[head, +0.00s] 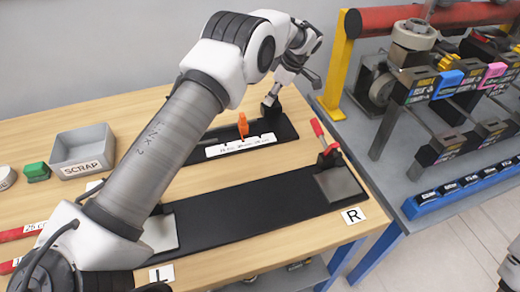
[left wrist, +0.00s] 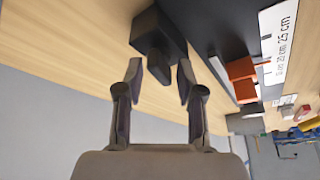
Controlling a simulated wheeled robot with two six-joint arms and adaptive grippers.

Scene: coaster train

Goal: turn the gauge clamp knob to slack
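The clamp knob (left wrist: 158,48) is a dark block with a raised grip bar, at the end of the gauge's black base. In the head view the knob (head: 270,107) is at the base's far right end. The gauge (head: 240,146) has a white scale strip and an orange stop (head: 243,124), which also shows in the left wrist view (left wrist: 242,80). My left gripper (left wrist: 157,75) is open, its fingertips on either side of the grip bar. Contact cannot be told. In the head view its wrist is above the knob. My right gripper is not in view.
A long black fixture (head: 250,210) with plates at L and R lies in front of the gauge. A red-handled clamp (head: 318,130) stands at its right end. A grey SCRAP bin (head: 82,152) and a green block (head: 37,171) are at left. A crowded rack stands at right.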

